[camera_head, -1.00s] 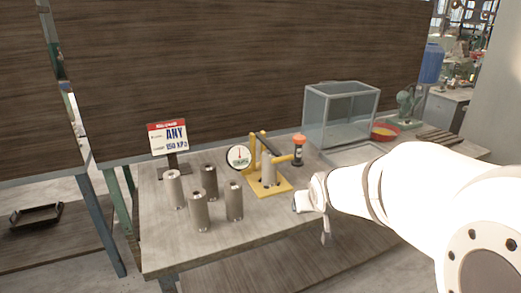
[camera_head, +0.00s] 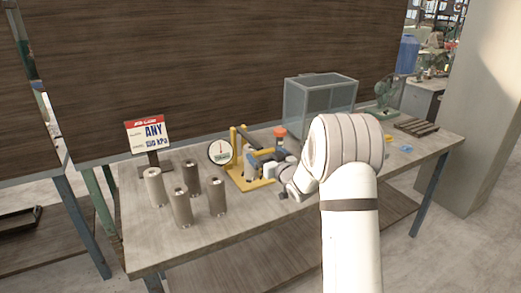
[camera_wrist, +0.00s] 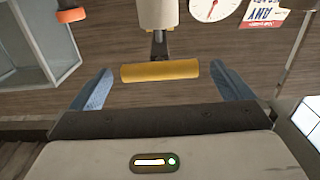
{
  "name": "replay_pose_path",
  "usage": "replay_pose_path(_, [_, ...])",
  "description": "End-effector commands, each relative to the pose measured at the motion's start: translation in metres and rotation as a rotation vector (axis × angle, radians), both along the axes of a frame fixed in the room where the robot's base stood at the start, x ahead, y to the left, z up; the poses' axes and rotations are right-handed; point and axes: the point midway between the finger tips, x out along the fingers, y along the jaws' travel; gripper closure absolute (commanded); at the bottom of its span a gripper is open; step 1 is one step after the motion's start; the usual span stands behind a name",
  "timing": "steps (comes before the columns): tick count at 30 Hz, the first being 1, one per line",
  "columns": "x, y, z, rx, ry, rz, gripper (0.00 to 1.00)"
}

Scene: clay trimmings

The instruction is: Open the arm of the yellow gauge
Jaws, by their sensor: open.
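The yellow gauge (camera_head: 239,178) stands on the bench, with its yellow frame and base partly hidden behind my gripper (camera_head: 262,160) in the head view. Its round white dial (camera_head: 220,152) faces forward and also shows at the top of the wrist view (camera_wrist: 214,6). In the wrist view a short yellow bar (camera_wrist: 160,71) on a dark stem lies across the gap between my blue fingertips. It looks like part of the gauge's arm. My gripper (camera_wrist: 162,85) is open, one finger to each side of the bar, with gaps at both ends.
Several grey metal cylinders (camera_head: 186,207) stand left of the gauge. A sign (camera_head: 148,136) is behind them. An orange-topped post (camera_head: 279,132) and a clear glass box (camera_head: 319,107) stand behind and right. The bench front (camera_head: 170,250) is clear.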

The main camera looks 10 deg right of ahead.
Motion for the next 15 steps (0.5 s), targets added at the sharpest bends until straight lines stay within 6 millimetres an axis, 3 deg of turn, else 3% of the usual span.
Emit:
replay_pose_path(6, [0.029, 0.01, 0.001, 0.0, 0.001, 0.001, 0.0])
replay_pose_path(15, [0.038, 0.012, 0.0, 0.0, 0.001, -0.001, 0.0])
